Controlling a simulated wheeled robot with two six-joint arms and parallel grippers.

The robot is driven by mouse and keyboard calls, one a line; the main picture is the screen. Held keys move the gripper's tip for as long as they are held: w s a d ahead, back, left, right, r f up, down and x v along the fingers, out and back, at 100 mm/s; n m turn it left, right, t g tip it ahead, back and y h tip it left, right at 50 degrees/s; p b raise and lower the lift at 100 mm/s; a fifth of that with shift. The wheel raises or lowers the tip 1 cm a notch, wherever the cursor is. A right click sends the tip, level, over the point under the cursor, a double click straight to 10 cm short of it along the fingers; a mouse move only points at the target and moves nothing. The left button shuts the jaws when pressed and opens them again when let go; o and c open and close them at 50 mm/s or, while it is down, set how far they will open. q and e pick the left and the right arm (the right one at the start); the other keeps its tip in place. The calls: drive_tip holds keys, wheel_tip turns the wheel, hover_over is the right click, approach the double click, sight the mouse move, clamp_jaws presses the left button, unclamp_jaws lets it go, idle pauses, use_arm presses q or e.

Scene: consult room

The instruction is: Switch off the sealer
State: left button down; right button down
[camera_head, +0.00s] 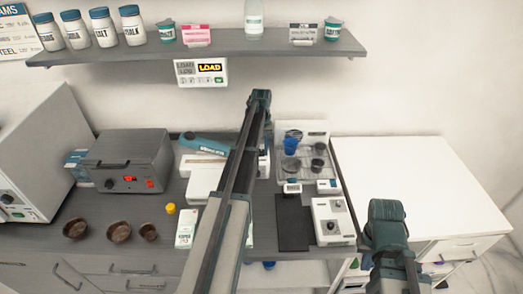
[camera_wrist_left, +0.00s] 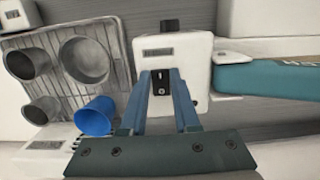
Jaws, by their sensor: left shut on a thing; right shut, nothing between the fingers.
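The sealer is white with a teal lever arm (camera_head: 205,143); its body (camera_head: 204,180) lies on the dark counter, left of my left arm. In the left wrist view its white end box (camera_wrist_left: 192,52) has a label plate, a dark knob (camera_wrist_left: 169,25) and a small black switch (camera_wrist_left: 160,84). The teal arm (camera_wrist_left: 270,80) extends to the right there. My left gripper (camera_wrist_left: 160,78) has a finger on each side of the switch and is shut on it. In the head view my left arm hides that gripper. Of my right arm only links show; its gripper is not in view.
A wire-rack tray (camera_wrist_left: 95,50) with metal cups and a blue cup (camera_wrist_left: 95,117) stands close beside my left gripper. A grey box with red switches (camera_head: 128,160) and brown bowls (camera_head: 119,232) are to the left. A wall panel (camera_head: 202,71) reads LOAD. The white desk (camera_head: 415,185) is clear.

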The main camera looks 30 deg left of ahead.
sight(261, 149)
use_arm(q)
drive_tip(key=shift+w+a+g+h, duration=0.15)
drive_tip(key=shift+w+g+h, duration=0.25)
drive_tip(key=shift+g, duration=0.2)
drive_tip(key=shift+s+r, duration=0.1)
drive_tip(key=shift+s, duration=0.1)
drive_tip(key=c, duration=0.6)
unclamp_jaws()
drive_tip(key=shift+c, duration=0.2)
drive_tip(key=p+v, duration=1.1)
drive_tip(key=v, duration=0.1)
drive_tip(key=shift+w, duration=0.2)
